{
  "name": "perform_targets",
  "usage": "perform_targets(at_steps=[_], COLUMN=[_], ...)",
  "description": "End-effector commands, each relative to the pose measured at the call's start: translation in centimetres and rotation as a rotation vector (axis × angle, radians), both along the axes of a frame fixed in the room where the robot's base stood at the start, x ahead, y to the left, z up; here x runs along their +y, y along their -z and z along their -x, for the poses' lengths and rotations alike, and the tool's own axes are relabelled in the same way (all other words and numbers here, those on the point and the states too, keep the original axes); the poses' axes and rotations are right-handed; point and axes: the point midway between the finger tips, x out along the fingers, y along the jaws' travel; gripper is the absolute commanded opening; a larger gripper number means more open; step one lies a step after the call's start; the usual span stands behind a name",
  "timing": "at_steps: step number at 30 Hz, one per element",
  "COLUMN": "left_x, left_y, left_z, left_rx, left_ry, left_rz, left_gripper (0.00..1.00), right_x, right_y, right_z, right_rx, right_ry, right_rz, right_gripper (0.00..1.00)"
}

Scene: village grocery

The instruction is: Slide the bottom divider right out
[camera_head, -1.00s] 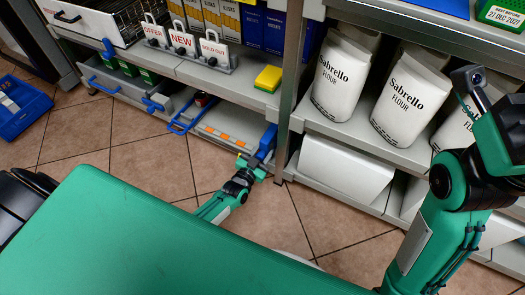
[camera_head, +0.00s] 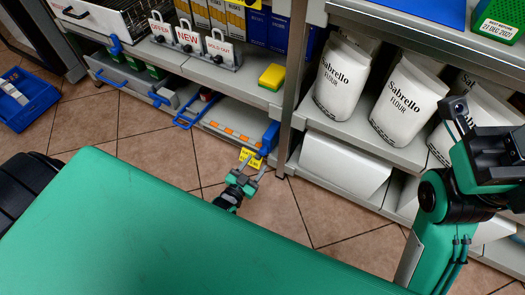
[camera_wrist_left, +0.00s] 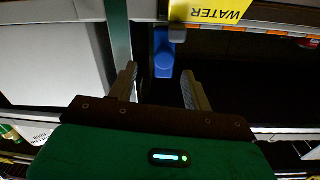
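A blue upright handle piece (camera_head: 268,138) stands at the right end of the bottom shelf, by the metal post. It looks like the front end of a divider, whose body is hidden in the dark shelf. My left gripper (camera_head: 254,168) is low in front of this shelf, just short of the blue piece. In the left wrist view the gripper's two fingers (camera_wrist_left: 161,84) are apart with nothing between them. The blue piece (camera_wrist_left: 164,55) is just beyond and between their tips, apart from them. My right arm is raised at the right; its gripper's fingers (camera_head: 455,110) are unclear.
A yellow WATER label (camera_head: 250,158) hangs on the shelf's front edge; it also shows in the left wrist view (camera_wrist_left: 212,11). Other blue handles (camera_head: 187,118) are further left. Flour bags (camera_head: 340,75) stand right of the post. The tiled floor (camera_head: 300,210) is clear.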

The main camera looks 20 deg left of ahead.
Motion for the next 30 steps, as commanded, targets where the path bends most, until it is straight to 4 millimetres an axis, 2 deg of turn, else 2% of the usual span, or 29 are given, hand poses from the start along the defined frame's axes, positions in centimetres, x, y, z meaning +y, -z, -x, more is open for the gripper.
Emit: perform_targets(at_steps=[3, 9, 26, 28, 30], left_x=[0.3, 0.5, 0.5, 0.4, 0.0], left_y=[-0.2, -0.1, 0.0, -0.2, -1.5], left_z=[2.3, 4.2, 4.4, 4.3, 3.9], left_rx=[0.002, 0.0, -0.001, -0.006, -0.028], left_ry=[0.0, 0.0, 0.0, 0.001, 0.007], left_rz=[0.001, 0.001, 0.001, 0.003, 0.011], left_gripper=[0.5, 0.5, 0.5, 0.5, 0.5], right_x=[-0.5, -0.9, -1.0, -1.0, -1.0], right_y=[-0.1, 0.3, 0.4, 0.4, 0.3], right_z=[-0.3, -0.4, -0.4, -0.4, -0.5], right_rx=[0.019, 0.031, 0.032, 0.034, 0.038], right_ry=[0.016, 0.028, 0.03, 0.031, 0.033], right_rz=[-0.005, -0.009, -0.01, -0.01, -0.01], right_gripper=[0.36, 0.36, 0.36, 0.36, 0.36])
